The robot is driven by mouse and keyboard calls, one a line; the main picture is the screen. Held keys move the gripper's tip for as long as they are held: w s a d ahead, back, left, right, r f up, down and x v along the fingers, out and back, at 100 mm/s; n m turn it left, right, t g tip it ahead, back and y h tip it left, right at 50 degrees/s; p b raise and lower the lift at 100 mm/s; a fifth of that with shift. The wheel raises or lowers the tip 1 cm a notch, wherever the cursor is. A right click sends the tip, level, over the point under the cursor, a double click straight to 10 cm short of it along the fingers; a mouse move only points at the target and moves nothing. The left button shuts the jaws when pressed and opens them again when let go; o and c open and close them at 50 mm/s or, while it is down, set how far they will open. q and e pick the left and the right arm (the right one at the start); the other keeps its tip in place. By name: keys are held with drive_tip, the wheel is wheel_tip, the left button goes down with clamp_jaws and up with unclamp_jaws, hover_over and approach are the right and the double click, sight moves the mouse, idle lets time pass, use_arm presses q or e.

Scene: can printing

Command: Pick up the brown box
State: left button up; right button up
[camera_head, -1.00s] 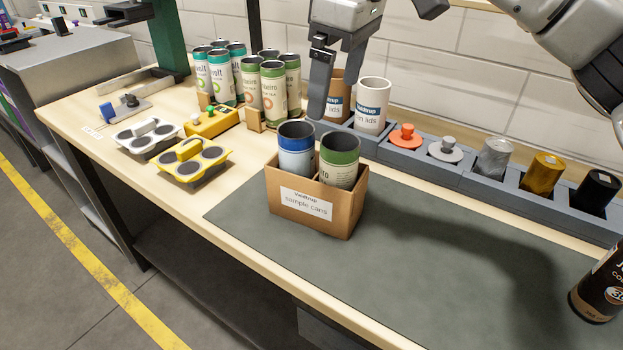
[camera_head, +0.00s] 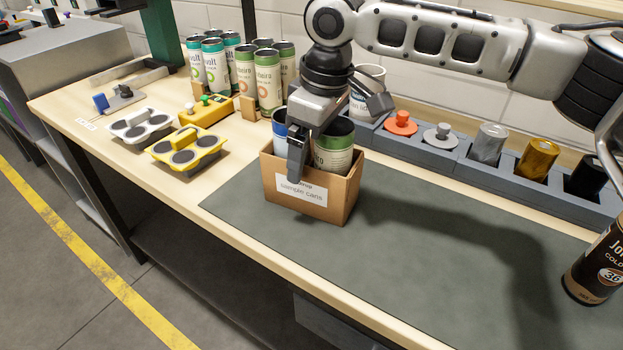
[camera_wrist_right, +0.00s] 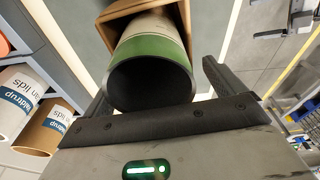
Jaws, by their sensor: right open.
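The brown box (camera_head: 337,208), labelled "sample cans", stands upright on the dark mat. It holds a blue-banded can (camera_head: 279,124), mostly hidden by my gripper, and a green-banded can (camera_head: 334,158). My right gripper (camera_head: 337,135) is open above the box, with one finger in front of the box's label side and the other further back. In the right wrist view the green-banded can's dark open top (camera_wrist_right: 150,85) lies between the spread fingers, and part of the box (camera_wrist_right: 120,10) shows behind it. I see no grip on the box. My left gripper is not in view.
Behind the box runs a grey rack (camera_head: 465,165) with lids and coloured cylinders. Several tall cans (camera_head: 243,70) and a yellow can tray (camera_head: 187,155) stand to the left. The mat (camera_head: 430,260) right of the box is clear.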

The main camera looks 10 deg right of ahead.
drive_tip(key=shift+f+p, duration=0.25)
drive_tip(key=shift+p, duration=0.45)
idle(0.6)
drive_tip(key=c, duration=1.3)
